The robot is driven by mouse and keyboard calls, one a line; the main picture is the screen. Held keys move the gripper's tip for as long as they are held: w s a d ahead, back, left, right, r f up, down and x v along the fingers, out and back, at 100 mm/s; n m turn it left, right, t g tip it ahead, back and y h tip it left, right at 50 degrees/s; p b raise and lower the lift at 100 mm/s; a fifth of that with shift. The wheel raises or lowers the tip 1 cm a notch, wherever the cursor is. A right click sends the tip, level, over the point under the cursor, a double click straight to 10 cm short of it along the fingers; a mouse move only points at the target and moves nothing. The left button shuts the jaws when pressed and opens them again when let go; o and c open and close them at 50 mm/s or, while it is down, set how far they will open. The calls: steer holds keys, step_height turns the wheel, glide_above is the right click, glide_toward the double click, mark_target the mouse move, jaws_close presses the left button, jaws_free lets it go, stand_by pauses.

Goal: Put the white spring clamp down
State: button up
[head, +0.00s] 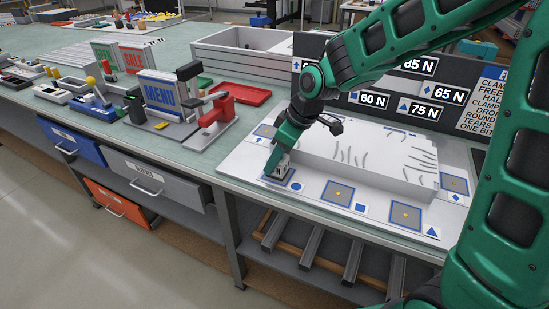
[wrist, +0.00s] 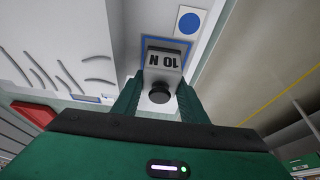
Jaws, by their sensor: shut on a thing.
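In the head view my gripper (head: 281,160) points down at the front left corner of the white board, shut on the clamp (head: 283,169). The clamp is over a blue-outlined square pad (head: 268,180) beside a blue circle mark. I cannot tell whether it touches the pad. My fingers hide part of it.
A raised white block (head: 365,160) with dark curved slits stands just right of my gripper. More blue-outlined pads (head: 338,193) line the board's front edge. A dark panel with force labels (head: 390,95) stands behind. A red and grey stand (head: 215,112) is to the left.

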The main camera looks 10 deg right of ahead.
steer(key=o, duration=1.2)
steer(key=shift+f, duration=0.1)
steer(key=shift+o, duration=0.2)
steer(key=v, duration=1.2)
steer(key=shift+d, duration=0.15)
